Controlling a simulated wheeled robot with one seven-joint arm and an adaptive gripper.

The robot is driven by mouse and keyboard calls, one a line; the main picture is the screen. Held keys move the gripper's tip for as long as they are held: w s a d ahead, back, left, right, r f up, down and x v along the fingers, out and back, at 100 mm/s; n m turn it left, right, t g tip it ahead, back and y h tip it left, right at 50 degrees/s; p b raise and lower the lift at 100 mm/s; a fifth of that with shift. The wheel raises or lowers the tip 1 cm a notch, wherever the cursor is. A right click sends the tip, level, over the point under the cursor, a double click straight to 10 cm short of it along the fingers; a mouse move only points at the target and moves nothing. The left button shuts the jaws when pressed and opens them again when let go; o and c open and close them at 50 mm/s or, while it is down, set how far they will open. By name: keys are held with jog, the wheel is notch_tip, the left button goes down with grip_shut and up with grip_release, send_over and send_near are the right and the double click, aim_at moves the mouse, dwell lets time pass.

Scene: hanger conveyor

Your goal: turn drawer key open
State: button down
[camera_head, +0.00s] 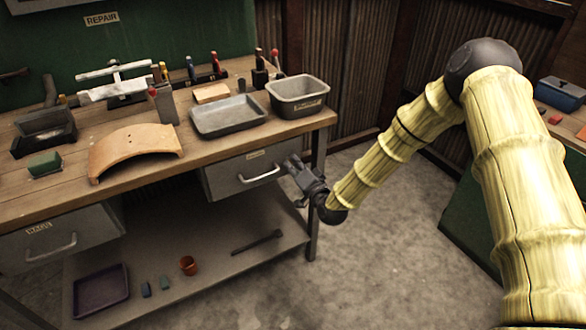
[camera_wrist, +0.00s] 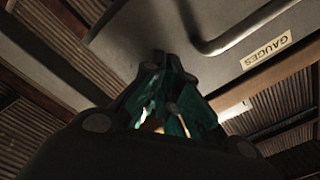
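The grey drawer (camera_head: 225,180) hangs under the right end of the wooden workbench and looks shut. It has a bar handle (camera_head: 260,175). In the wrist view the drawer front (camera_wrist: 150,25) fills the top, with the handle (camera_wrist: 245,32) and a GAUGES label (camera_wrist: 266,50). My gripper (camera_head: 291,168) is at the right side of the drawer front, right of the handle. In the wrist view my gripper (camera_wrist: 163,68) has its fingers converging close to a small dark part at the drawer front. The key cannot be made out; the fingers may hide it, so I cannot tell whether they grip it.
The bench leg (camera_head: 317,160) stands close behind my gripper. The workbench top (camera_head: 60,195) holds a grey tray (camera_head: 230,116), a grey bin (camera_head: 297,97) and several tools. A second drawer (camera_head: 60,240) is at left. The floor (camera_head: 385,230) right of the bench is clear.

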jog(key=m+b, duration=0.1)
jog(key=m, duration=0.1)
jog(key=m+b, duration=0.1)
jog(key=shift+d+f+m, duration=0.1)
jog(key=shift+f+m, duration=0.1)
jog(key=shift+m, duration=0.2)
jog(key=shift+r+m+b, duration=0.1)
jog(key=shift+m+b, duration=1)
jog(key=shift+m, duration=0.4)
jog(key=c, duration=1.7)
grip_release()
jog(key=shift+s, duration=0.1)
jog(key=v, duration=1.1)
jog(key=shift+s+d, duration=0.2)
jog(key=shift+s, duration=0.15)
